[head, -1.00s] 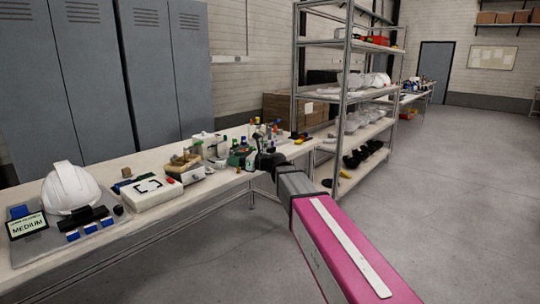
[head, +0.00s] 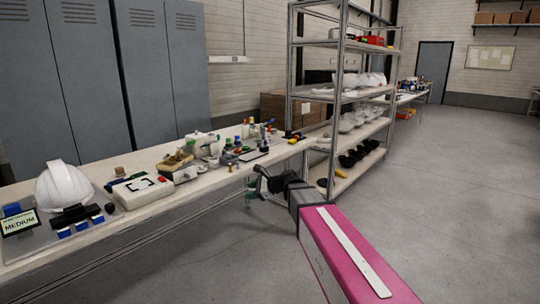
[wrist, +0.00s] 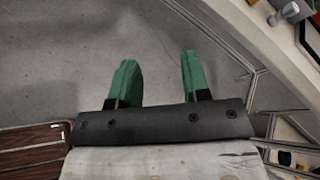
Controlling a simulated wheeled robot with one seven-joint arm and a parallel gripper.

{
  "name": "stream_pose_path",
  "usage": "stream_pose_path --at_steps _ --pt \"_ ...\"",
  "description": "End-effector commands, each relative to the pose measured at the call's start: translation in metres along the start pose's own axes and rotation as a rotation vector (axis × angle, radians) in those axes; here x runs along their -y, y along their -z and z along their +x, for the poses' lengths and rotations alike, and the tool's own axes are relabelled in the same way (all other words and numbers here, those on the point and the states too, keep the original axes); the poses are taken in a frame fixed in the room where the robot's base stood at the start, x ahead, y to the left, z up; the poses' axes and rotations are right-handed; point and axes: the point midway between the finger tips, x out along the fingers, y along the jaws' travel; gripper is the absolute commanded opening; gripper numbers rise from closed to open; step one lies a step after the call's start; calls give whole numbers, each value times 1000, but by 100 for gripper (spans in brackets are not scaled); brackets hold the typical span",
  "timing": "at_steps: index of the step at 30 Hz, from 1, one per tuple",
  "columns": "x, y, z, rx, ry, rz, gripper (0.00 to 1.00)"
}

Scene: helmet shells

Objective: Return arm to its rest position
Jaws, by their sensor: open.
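My arm reaches out from the lower right in the head view, and my gripper (head: 252,190) is at its far end, in front of the workbench edge. In the wrist view my gripper (wrist: 153,82) shows two green fingers spread apart. Nothing is between them, only grey floor beyond. A white helmet (head: 64,187) stands at the left end of the workbench (head: 150,212), beside a sign reading MEDIUM (head: 20,221).
The workbench holds a white box (head: 143,188) and several bottles and tools. A metal shelf (head: 342,95) with white shells and dark items stands just beyond my gripper. Grey lockers (head: 95,80) line the back. The floor (head: 440,190) at right is clear.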

Motion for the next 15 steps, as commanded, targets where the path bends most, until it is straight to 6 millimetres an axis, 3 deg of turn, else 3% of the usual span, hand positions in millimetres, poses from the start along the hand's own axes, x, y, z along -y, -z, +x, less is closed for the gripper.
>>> stream_pose_path --at_steps 8,15 --pt "-104 111 -57 -320 -309 -511 43" --pt "-195 192 -135 -466 -769 -942 43"
